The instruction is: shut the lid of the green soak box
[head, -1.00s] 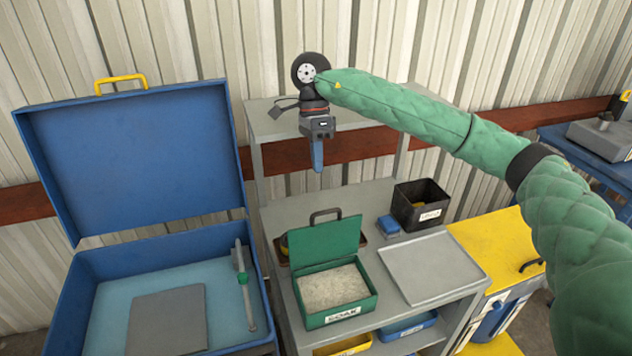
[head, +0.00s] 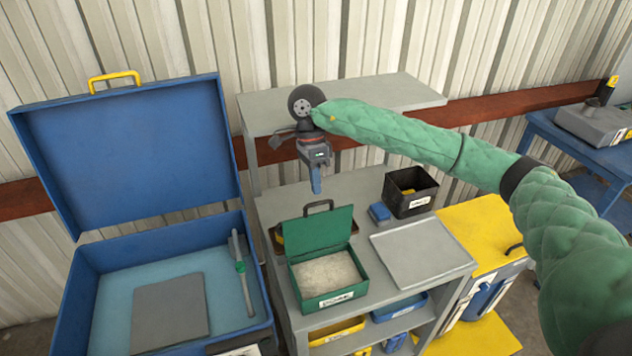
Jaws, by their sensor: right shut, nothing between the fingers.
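The green soak box (head: 328,296) stands on the grey bench with its white label facing me. Its green lid (head: 318,233) is open and stands up at the back, with a dark handle (head: 318,205) on its top edge. Pale granular stuff (head: 326,270) fills the box. My right gripper (head: 316,187) is shut and empty. It points down and appears just above the lid's handle in the picture, apart from it. My left gripper is out of view.
A large blue case (head: 130,160) stands open at the left. On the bench (head: 345,188), a black bin (head: 411,193), a small blue block (head: 380,212) and a grey tray (head: 420,250) sit right of the box. A raised grey shelf (head: 400,92) is behind.

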